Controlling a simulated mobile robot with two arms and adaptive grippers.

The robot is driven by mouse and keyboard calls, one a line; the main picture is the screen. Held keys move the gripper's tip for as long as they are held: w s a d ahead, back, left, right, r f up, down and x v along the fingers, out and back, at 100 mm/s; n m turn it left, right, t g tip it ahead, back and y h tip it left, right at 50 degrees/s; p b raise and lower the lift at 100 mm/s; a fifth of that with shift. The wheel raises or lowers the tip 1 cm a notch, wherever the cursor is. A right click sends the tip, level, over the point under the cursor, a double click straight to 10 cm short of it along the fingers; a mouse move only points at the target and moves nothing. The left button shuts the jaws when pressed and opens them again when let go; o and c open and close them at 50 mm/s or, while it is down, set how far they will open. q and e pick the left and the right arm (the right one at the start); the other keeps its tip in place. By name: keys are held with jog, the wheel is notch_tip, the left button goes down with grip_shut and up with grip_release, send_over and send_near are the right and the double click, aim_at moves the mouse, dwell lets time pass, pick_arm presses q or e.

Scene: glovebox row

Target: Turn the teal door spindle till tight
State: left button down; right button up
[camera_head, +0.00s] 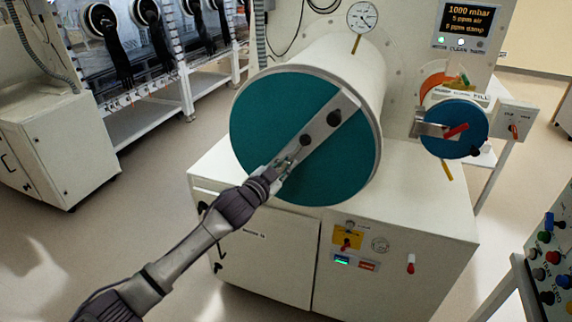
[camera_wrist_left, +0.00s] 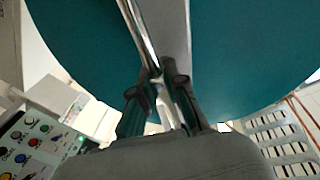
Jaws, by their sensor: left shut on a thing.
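The large round teal door (camera_head: 262,115) closes the front of a white cylinder in the head view. A pale grey bar (camera_head: 349,103) crosses it diagonally, with dark round knobs (camera_head: 334,118) on it. My left gripper (camera_head: 287,167) is at the bar's lower left part, in front of the door. In the left wrist view, my left gripper (camera_wrist_left: 157,88) is shut on a shiny metal rod (camera_wrist_left: 138,32), seemingly the spindle's handle, which runs up along the grey bar (camera_wrist_left: 174,30). The spindle's hub is not clear. My right gripper is not in view.
A smaller blue door (camera_head: 465,115) with a red handle stands to the right. A gauge (camera_head: 362,16) and a display (camera_head: 468,20) are above. The white cabinet (camera_head: 265,255) below carries small controls. A button panel (camera_head: 548,260) is at the lower right. Floor at left is clear.

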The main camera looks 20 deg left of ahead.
pick_arm(q)
jog(key=shift+f, duration=0.1)
jog(key=c, duration=1.2)
grip_release()
jog(key=shift+s, duration=0.1)
jog(key=v, duration=1.2)
jog(key=shift+a, duration=0.1)
